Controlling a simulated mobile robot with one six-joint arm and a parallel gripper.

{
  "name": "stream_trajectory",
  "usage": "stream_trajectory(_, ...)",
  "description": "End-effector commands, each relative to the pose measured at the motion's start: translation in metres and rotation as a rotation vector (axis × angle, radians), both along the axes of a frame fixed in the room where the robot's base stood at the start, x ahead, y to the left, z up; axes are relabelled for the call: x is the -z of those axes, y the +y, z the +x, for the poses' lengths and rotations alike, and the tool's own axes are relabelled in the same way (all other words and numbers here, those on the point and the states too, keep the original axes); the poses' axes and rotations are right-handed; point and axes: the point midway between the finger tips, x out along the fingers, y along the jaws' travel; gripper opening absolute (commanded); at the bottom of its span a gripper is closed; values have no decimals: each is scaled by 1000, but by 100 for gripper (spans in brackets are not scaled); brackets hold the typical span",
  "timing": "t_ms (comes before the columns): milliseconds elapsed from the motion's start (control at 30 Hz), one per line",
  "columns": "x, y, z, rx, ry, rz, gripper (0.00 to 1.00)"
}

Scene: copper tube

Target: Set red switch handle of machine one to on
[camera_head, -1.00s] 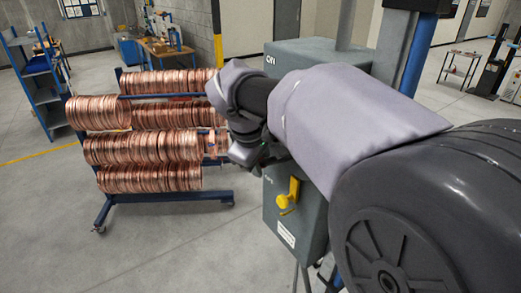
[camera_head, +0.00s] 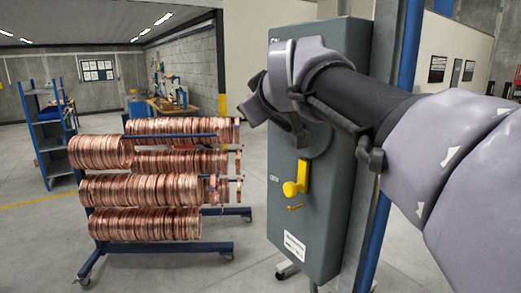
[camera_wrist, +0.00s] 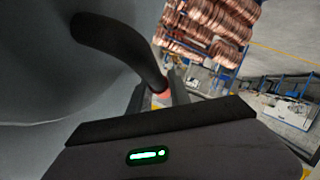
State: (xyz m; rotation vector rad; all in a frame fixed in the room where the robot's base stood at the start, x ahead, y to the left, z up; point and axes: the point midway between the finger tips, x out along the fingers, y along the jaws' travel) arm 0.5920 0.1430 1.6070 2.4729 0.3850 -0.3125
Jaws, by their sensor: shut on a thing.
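The grey switch box of the machine (camera_head: 345,110) stands right of centre in the head view. My arm crosses in front of its upper part. In the wrist view, its grey surface (camera_wrist: 50,90) fills the left side. A dark curved lever (camera_wrist: 120,35) runs from it to a small red end, the red switch handle (camera_wrist: 162,92). My gripper (camera_wrist: 162,99) is shut on this red end, mostly hidden behind the dark gripper body. In the head view the red handle and my fingertips are hidden by my wrist.
A yellow handle (camera_head: 296,186) sits lower on the same box, below my wrist. A blue rack with copper coils (camera_head: 140,190) stands to the left. A blue post (camera_head: 385,215) is right of the box. The floor in front of the rack is clear.

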Motion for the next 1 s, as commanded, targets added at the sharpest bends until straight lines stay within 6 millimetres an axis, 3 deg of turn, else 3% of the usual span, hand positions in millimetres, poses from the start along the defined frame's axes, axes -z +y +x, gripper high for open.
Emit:
stream_trajectory(33,5,-1,-2,0,-41,23,0)
stream_trajectory(500,-33,-11,-16,-1,-337,222,0)
stream_trajectory(1000,-50,-16,-24,0,-447,297,0)
